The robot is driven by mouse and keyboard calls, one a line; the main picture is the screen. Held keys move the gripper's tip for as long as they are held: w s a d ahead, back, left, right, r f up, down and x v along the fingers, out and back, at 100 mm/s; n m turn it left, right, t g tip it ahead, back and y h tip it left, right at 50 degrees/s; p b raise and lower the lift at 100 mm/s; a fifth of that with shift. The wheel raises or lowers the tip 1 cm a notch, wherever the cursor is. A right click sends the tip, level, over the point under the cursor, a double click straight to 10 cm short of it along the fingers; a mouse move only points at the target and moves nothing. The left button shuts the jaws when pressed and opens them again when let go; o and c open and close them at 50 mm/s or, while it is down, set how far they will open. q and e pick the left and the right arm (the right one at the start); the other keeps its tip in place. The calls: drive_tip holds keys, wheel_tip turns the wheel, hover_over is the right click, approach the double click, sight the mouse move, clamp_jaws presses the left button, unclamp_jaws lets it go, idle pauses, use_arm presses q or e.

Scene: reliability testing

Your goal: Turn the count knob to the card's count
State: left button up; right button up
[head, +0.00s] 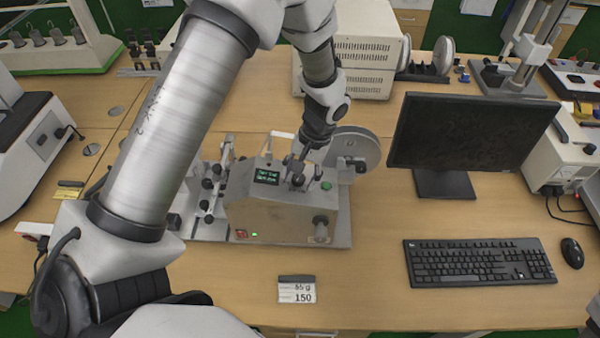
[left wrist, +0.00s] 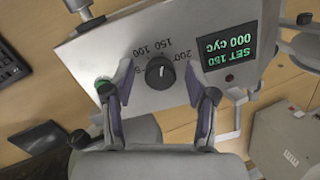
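The count knob (left wrist: 160,73) is black and round with a pale mark, on the sloped top of a metal tester (head: 283,216). Printed numbers around it include 200, 150 and 100; another is partly hidden by a finger. My left gripper (left wrist: 158,69) is open, one finger on each side of the knob, with visible gaps. In the head view my left gripper (head: 299,168) hides most of the knob. The green-lit display (left wrist: 227,52) reads SET 150 and 000 cyc, upside down in the wrist view. The card (head: 297,291) shows 55 g and 150. My right gripper is out of view.
A green button (left wrist: 103,84) is close to one finger. A disc (head: 356,150) and a clamp fixture (head: 212,190) flank the tester. A monitor (head: 470,132), keyboard (head: 478,262) and mouse (head: 571,252) stand right. The desk between card and keyboard is clear.

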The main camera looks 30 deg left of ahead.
use_arm(q)
drive_tip(key=v, duration=1.2)
drive_tip(key=shift+w, duration=0.15)
